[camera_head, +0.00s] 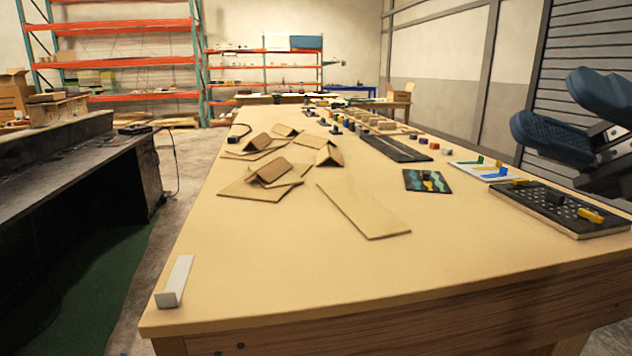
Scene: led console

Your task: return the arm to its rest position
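My gripper (548,99) is at the right edge of the head view, raised above the right side of the table. Its two dark blue fingers stand apart, with background showing between them, and nothing is seen held. Part of my arm is cut off by the right edge. Below the gripper, a black board with rows of holes (530,204) lies on the table, with a black block (555,198) and a yellow piece (590,215) on it.
The long wooden table (290,270) is clear at the front. A flat brown sheet (362,210) and several folded cardboard pieces (268,172) lie mid-table. A white board (485,171) and a small patterned panel (427,182) lie near the black board. A grey bar (175,282) is front left.

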